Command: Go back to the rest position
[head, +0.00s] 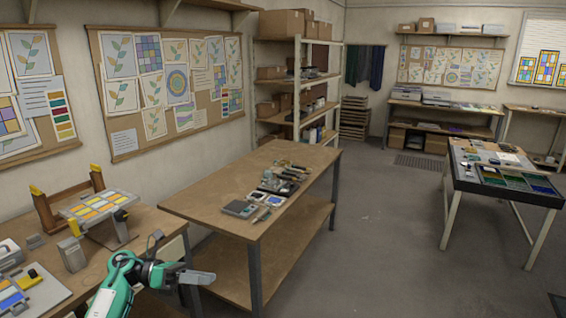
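My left gripper (205,278) shows at the bottom of the head view, at the end of a green and black arm that comes in from the lower left. Its grey fingers point right and overlap from this angle, so I cannot tell whether they are open or shut. No object shows in them. It appears in front of the gap between the left workbench (160,226) and the middle table (205,203). My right gripper is not in view.
On the left bench a frame holds a coloured glass panel (100,206). Tools and small devices (285,175) lie on the middle table. A table with coloured trays (505,177) stands at the right. The floor (375,230) between these two tables is clear.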

